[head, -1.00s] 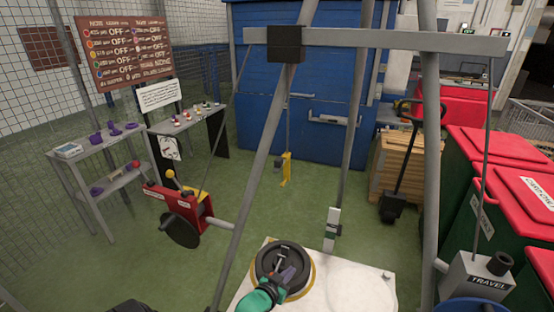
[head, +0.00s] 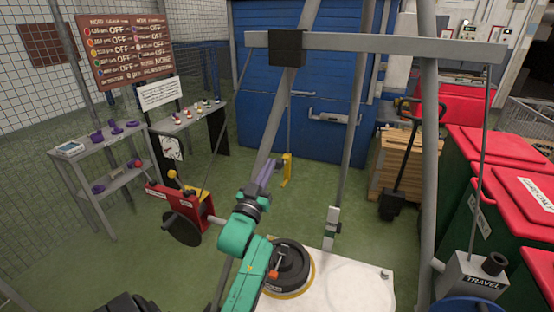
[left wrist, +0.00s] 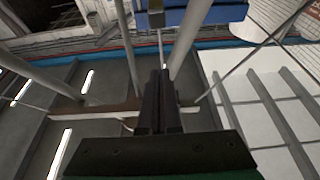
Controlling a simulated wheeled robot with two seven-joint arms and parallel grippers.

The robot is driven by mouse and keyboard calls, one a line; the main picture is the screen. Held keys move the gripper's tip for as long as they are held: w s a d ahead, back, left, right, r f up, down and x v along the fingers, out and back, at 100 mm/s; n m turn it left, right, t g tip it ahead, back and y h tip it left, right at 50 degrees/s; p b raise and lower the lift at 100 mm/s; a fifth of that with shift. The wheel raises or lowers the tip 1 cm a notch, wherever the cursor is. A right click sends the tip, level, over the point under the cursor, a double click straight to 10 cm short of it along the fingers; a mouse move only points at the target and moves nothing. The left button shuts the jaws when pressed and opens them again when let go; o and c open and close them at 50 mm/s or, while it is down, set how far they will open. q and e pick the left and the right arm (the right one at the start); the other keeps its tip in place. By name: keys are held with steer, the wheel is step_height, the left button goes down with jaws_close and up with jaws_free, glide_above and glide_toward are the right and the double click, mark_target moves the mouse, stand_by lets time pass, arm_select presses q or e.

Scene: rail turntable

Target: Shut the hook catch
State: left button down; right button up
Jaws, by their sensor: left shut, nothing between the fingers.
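A yellow hook (head: 287,168) hangs upright at the low end of a thin rod, in front of the blue container; its catch is too small to make out. My left gripper (head: 264,174) reaches up from below and shows just left of the hook in the head view. I cannot tell whether they touch. Its fingers are shut and empty; in the left wrist view the dark fingers (left wrist: 160,100) lie close together and point up toward the overhead frame, and I cannot make out the hook there. My right gripper is not in view.
A grey beam (head: 400,45) on slanted posts spans overhead. A black disc with a yellow rim (head: 292,268) lies on a white plate (head: 350,285). A red winch (head: 190,208) stands left.

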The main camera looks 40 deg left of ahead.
mark_target(277, 171)
arm_select(q)
steer(key=p+x, duration=0.2)
steer(key=x, duration=0.4)
steer(key=shift+w+a+r, duration=0.1)
steer(key=shift+r, duration=0.2)
steer(key=f, duration=0.1)
steer(key=f+p, duration=0.1)
steer(key=f, duration=0.1)
steer(key=shift+w+a+f, duration=0.1)
steer(key=shift+w+f, duration=0.15)
steer(key=shift+f, duration=0.1)
steer(key=shift+s+f, duration=0.1)
steer(key=shift+f, duration=0.25)
